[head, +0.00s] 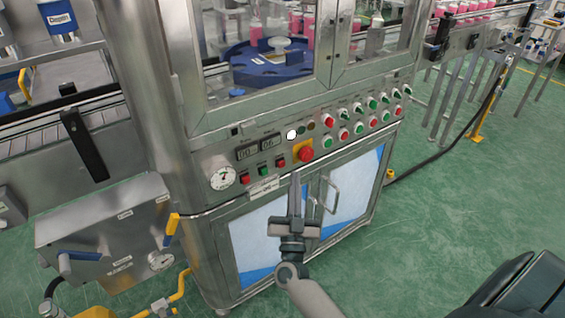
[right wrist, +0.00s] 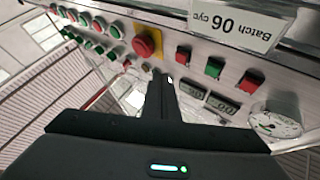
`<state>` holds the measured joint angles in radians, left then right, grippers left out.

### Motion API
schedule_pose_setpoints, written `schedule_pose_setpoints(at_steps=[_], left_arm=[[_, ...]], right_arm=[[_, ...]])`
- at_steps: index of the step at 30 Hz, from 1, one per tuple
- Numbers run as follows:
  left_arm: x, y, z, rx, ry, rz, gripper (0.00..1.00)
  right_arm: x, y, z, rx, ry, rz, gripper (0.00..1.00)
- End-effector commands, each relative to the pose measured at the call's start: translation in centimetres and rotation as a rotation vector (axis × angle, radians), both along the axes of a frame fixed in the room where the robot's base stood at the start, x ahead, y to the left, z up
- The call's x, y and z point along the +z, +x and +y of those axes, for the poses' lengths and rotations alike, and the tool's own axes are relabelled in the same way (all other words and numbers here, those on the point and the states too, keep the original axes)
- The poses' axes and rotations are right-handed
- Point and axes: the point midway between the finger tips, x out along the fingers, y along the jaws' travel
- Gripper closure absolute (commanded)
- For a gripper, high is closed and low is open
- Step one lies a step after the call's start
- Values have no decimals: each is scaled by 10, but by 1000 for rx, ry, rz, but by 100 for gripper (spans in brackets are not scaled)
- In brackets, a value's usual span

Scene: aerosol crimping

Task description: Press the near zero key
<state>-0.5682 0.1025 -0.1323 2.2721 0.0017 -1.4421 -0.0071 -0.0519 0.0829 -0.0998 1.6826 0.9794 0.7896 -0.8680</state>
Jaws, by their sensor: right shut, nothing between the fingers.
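The machine's front panel carries two small counter displays, a left one (head: 247,153) and a right one (head: 270,142). Below them is a row of keys: a left red key (head: 244,178), a green key (head: 263,170) and a right red key (head: 280,163). Their markings are too small to read, so I cannot tell which is the near zero key. My right gripper (head: 295,178) is shut and empty, its fingers pointing at the panel just below the red emergency stop (head: 305,154). In the right wrist view the fingertips (right wrist: 160,80) overlap the panel near a white button (right wrist: 169,79); contact cannot be told.
A round gauge (head: 222,177) sits left of the keys. Several red and green buttons (head: 344,134) fill the panel's right side. A batch label (right wrist: 235,22) is on the panel. Cabinet door handles (head: 330,195) stick out below. Green floor (head: 440,220) is open to the right.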

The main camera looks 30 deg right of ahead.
Motion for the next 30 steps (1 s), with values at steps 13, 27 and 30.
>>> schedule_pose_setpoints(at_steps=[13,27,30], left_arm=[[11,0,0,0,0,0,100],[11,0,0,0,0,0,100],[11,0,0,0,0,0,100]], right_arm=[[0,-24,-2,0,-1,0,100],[0,-23,-2,0,0,0,100],[0,-23,-2,0,0,0,100]])
